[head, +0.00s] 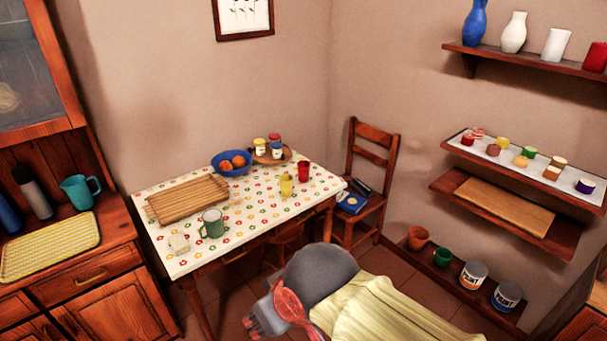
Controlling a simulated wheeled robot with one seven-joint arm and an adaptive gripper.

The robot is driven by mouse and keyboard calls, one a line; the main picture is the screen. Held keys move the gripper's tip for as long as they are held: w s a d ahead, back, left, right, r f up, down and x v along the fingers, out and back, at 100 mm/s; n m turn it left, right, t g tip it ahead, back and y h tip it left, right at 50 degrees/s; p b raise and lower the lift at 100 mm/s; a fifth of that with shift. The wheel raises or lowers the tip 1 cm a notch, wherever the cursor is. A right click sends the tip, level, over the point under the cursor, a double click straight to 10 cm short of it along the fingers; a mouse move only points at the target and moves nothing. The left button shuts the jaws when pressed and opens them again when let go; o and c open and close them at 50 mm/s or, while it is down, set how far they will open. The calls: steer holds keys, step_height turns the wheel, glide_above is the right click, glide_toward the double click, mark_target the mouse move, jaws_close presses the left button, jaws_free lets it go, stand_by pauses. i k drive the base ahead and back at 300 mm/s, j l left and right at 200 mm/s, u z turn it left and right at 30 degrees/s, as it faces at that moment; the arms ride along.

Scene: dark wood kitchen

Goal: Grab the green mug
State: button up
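The green mug (213,223) stands upright on the table with the flowered cloth (255,213), near its front edge. Its handle points left. My gripper (258,322) is low in the picture, in front of the table and apart from the mug. My arm partly hides it, and I cannot make out whether its fingers are open or shut.
A yellow bottle (286,185), red cup (304,171) and blue fruit bowl (231,163) stand farther back. A chair (372,165) is right of the table.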

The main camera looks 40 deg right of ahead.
mark_target(214, 225)
steer(key=i+j+z, duration=0.2)
steer(key=i, duration=0.25)
steer(key=i+j+z, duration=0.2)
steer(key=i+j, duration=0.2)
steer(key=i+j+z, duration=0.2)
steer(key=i+j, duration=0.15)
steer(key=j, duration=0.2)
steer(key=i+j+z, duration=0.2)
steer(key=i+j, duration=0.15)
steer(key=j, duration=0.15)
steer(key=i+j+z, duration=0.2)
steer(key=j, duration=0.35)
steer(key=i, duration=0.1)
